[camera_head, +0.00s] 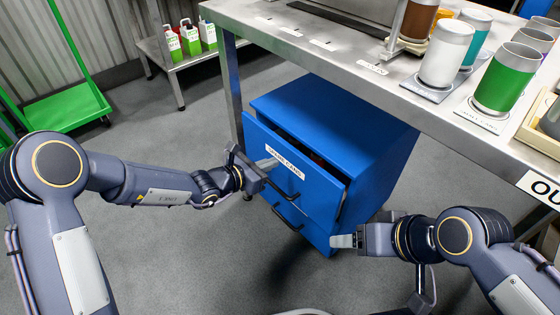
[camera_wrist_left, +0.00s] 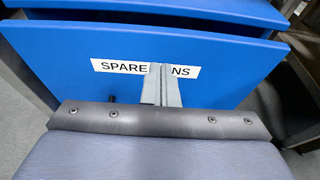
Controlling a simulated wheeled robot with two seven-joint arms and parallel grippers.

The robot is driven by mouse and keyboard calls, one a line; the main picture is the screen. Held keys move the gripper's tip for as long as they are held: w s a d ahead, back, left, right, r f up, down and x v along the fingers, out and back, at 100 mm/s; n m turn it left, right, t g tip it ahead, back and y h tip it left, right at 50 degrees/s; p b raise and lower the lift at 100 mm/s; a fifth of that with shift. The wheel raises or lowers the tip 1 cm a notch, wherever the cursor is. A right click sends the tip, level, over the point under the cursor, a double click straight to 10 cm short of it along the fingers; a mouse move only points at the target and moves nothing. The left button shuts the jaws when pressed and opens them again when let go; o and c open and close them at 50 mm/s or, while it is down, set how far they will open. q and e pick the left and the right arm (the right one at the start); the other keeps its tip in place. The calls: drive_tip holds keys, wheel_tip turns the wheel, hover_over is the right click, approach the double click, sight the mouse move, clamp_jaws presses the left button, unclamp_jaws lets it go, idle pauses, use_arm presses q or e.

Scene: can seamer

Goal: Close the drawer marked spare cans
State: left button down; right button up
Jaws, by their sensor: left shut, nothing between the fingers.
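The drawer marked spare cans (camera_head: 320,190) is the top drawer of the blue cabinet (camera_head: 350,120) under the bench. It stands partly open, with a dark gap behind its front. Its white label and blue front (camera_wrist_left: 230,75) also show in the left wrist view. My left gripper (camera_head: 268,164) is shut and empty, its fingertips at the drawer front by the label. In the left wrist view its fingers (camera_wrist_left: 162,80) cover the middle of the label; I cannot tell if they touch. My right gripper (camera_head: 340,241) is low beside the cabinet's right front; its jaw opening is unclear.
A lower drawer with a dark handle (camera_head: 287,217) is below. The metal bench (camera_head: 330,55) overhangs the cabinet and carries a white can (camera_head: 445,55) and a green can (camera_head: 505,80). Grey floor (camera_head: 190,255) is clear in front. A green cart (camera_head: 70,108) stands at left.

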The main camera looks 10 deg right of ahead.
sight(289, 149)
use_arm(q)
drive_tip(key=d, duration=0.1)
drive_tip(key=w+d, duration=0.1)
drive_tip(key=w+d+b, duration=0.1)
drive_tip(key=shift+d, duration=0.25)
drive_tip(key=w+d, duration=0.1)
drive_tip(key=d, duration=0.1)
drive_tip(key=w+d, duration=0.1)
drive_tip(key=d, duration=0.1)
drive_tip(key=shift+w, duration=0.1)
drive_tip(key=shift+r, duration=0.15)
idle(0.3)
